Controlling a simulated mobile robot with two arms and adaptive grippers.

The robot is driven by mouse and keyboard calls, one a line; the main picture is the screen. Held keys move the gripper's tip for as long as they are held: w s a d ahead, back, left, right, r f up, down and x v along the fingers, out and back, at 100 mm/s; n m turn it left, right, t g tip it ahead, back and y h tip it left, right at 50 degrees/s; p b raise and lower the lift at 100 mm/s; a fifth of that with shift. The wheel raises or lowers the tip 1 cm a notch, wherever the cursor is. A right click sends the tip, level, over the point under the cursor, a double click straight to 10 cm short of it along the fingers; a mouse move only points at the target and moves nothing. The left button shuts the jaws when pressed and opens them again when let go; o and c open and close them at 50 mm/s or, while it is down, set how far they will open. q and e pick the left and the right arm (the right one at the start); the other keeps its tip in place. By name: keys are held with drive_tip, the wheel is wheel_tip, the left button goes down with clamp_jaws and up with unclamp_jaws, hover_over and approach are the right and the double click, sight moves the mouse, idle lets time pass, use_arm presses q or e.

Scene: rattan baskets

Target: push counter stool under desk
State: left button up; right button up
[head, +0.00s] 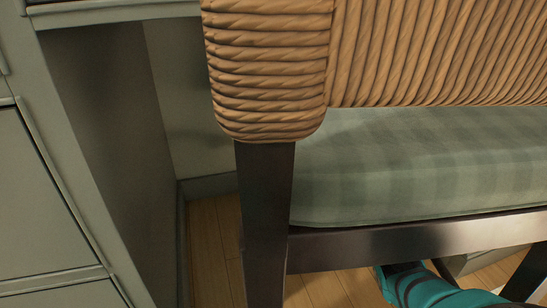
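The counter stool (265,200) fills the right of the head view, close to me. It has a woven rattan back (430,50), a green checked cushion (420,160) and a dark wooden frame and legs. The grey-green desk (110,12) stands at the left and behind, with an open recess under its top. The stool's back partly covers this recess. A teal and black part, apparently my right arm and gripper (390,282), shows low at the right, beneath the seat rail. Its fingers are mostly hidden, and contact is unclear. My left gripper is out of view.
A drawer front (45,210) and the desk's side panel (115,170) bound the recess at the left. A baseboard (210,186) runs along the back wall. Bare wooden floor (212,250) shows between the panel and the stool's near leg.

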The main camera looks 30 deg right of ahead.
drive_tip(key=shift+c, duration=0.3)
drive_tip(key=shift+w, duration=0.1)
clamp_jaws()
drive_tip(key=shift+w+d+r, duration=0.1)
drive_tip(key=shift+w, duration=0.05)
